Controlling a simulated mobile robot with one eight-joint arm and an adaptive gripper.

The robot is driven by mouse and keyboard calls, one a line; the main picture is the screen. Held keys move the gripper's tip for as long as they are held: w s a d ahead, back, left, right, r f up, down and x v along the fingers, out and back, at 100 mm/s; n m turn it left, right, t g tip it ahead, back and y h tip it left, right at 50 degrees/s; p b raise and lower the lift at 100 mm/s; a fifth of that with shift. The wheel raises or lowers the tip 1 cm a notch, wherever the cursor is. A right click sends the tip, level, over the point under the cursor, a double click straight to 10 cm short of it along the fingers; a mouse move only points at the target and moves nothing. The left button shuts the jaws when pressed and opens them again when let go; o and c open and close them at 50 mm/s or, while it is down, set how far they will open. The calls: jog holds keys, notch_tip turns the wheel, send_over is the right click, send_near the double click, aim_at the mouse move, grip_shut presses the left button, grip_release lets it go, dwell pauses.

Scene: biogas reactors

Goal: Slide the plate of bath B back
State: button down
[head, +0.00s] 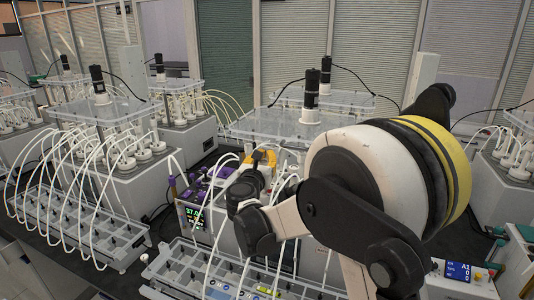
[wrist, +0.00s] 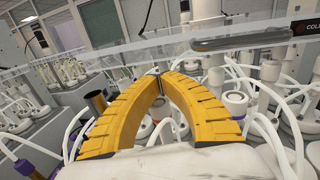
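A clear plate (head: 262,124) with a black stirrer motor (head: 311,90) lies over the middle bath, in front of my arm. I cannot read a letter on this bath. My gripper (head: 262,156) shows as a small yellow shape near the plate's front edge, partly hidden by my arm. In the wrist view, the two yellow fingers of my gripper (wrist: 159,74) bow outward and meet at their tips. A clear plate edge (wrist: 110,60) runs across just beyond the tips. I cannot tell whether they touch it. No held object shows between the fingers.
White tubes and bottles (wrist: 235,103) crowd around and below my fingers. A similar bath with a clear plate (head: 98,110) stands at left. Trays with tubes (head: 80,225) lie in front.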

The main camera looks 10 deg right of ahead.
aim_at(295, 148)
jog(key=c, duration=1.9)
grip_release()
jog(key=v, duration=0.7)
jog(key=shift+s+a, duration=0.1)
jog(key=shift+s, duration=0.05)
jog(key=o, duration=1.7)
jog(key=shift+m+g+h, duration=0.5)
jog(key=shift+m+h, duration=0.1)
jog(key=shift+h, duration=0.2)
jog(key=s+d+r+p, duration=0.2)
jog(key=s+p, duration=0.1)
jog(key=s+d+r+p, duration=0.1)
jog(key=s+p, duration=0.1)
jog(key=shift+d+r, duration=0.15)
jog(key=shift+r, duration=0.2)
jog(key=shift+o, duration=0.9)
jog(key=s+d, duration=0.1)
jog(key=s+r+p, duration=0.1)
jog(key=shift+s+d+m+h+p, duration=0.3)
jog(key=shift+s+d+h, duration=0.1)
jog(key=x, duration=0.6)
jog(key=f+x, duration=0.1)
jog(key=x, duration=0.3)
jog(key=shift+w+d, duration=0.2)
jog(key=shift+w, duration=0.15)
jog(key=c, duration=1.3)
